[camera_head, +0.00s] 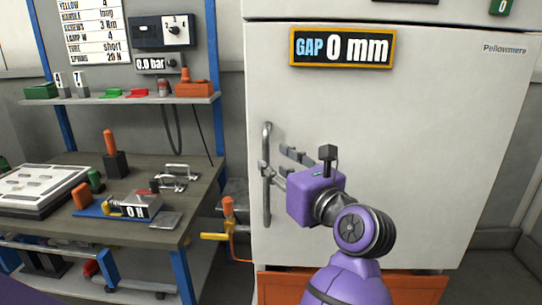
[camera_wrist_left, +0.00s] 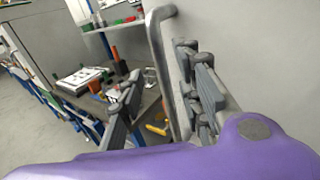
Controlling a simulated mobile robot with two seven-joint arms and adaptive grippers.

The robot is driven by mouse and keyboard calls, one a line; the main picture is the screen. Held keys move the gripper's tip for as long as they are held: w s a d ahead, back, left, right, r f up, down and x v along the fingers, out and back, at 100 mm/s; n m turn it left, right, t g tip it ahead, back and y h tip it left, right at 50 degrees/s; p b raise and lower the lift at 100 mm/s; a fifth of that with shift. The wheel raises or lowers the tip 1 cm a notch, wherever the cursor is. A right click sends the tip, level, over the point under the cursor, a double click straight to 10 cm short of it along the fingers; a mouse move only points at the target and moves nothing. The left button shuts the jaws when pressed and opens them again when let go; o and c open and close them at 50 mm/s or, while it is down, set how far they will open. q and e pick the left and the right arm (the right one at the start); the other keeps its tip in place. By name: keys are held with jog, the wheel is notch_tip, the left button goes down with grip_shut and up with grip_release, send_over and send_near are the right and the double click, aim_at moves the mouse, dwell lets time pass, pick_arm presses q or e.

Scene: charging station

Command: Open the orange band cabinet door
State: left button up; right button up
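The white cabinet door (camera_head: 410,150) is shut, and its sign (camera_head: 342,48) reads "GAP 0 mm". An orange band (camera_head: 400,287) shows along the cabinet's bottom. A vertical grey bar handle (camera_head: 267,205) is on the door's left side. My left gripper (camera_head: 272,158) is at the handle's middle height, its purple wrist in front of the door. In the left wrist view its fingers (camera_wrist_left: 160,95) are spread, with the handle (camera_wrist_left: 160,45) between them. Whether either finger touches the bar is unclear. My right gripper is not in view.
A workbench (camera_head: 150,165) with a tray, blocks and tools stands left of the cabinet. A shelf (camera_head: 130,99) and gauge panel are above it. A yellow-and-orange valve (camera_head: 228,215) sits between bench and cabinet, below the handle. Open floor shows at the right.

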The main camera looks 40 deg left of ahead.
aim_at(268, 158)
pick_arm(q)
jog(key=x, duration=0.5)
jog(key=shift+w+a+p, duration=0.1)
jog(key=shift+w+p, duration=0.05)
jog(key=shift+p, duration=0.2)
grip_shut()
